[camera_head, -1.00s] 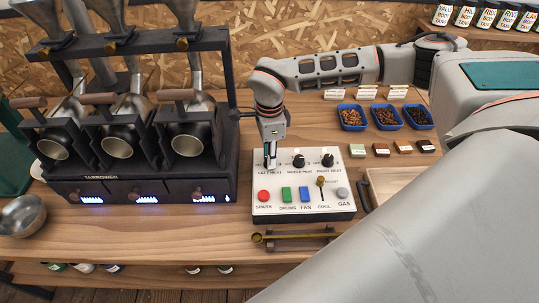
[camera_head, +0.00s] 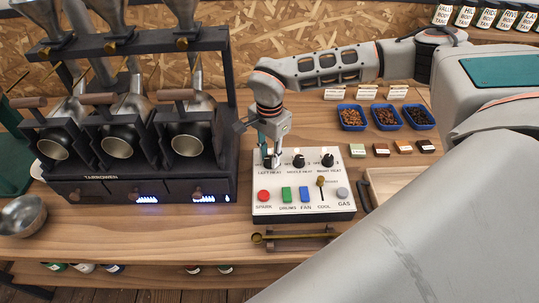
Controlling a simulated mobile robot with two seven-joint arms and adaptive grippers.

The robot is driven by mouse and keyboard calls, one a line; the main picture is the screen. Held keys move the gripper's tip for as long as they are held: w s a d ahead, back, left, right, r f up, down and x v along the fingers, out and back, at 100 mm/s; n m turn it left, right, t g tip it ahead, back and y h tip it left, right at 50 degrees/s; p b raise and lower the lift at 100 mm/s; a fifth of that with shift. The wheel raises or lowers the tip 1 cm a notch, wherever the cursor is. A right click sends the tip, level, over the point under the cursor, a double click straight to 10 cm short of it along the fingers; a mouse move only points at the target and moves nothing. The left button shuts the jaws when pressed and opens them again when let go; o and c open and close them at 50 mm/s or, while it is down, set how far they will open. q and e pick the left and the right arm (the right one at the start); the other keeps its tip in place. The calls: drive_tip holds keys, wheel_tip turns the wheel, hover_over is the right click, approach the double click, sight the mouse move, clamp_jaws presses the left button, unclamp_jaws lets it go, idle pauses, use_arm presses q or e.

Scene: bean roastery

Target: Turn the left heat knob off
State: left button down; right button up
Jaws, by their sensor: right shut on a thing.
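The white control panel (camera_head: 305,205) stands on the bench, with the left heat knob (camera_head: 267,163) at its upper left. My right gripper (camera_head: 267,157) reaches down from above and is shut on that knob, hiding much of it. The middle heat knob (camera_head: 299,160) and right heat knob (camera_head: 327,159) stand clear to the right. On the three-drum roaster (camera_head: 90,189), blue flames show under the middle and right drums; the place under the left drum is dark. My left gripper is not in view.
The panel also carries a red spark button (camera_head: 264,196), green and blue switches, a cool lever (camera_head: 320,187) and a grey gas button (camera_head: 342,193). Blue bean trays (camera_head: 352,118) stand behind right. A metal bowl (camera_head: 22,215) sits at far left.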

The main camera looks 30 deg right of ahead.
sight(270, 159)
idle(0.3)
drive_tip(key=o, duration=1.1)
drive_tip(key=shift+o, duration=0.2)
wheel_tip(270, 159, up, 12)
drive_tip(key=shift+s, duration=0.1)
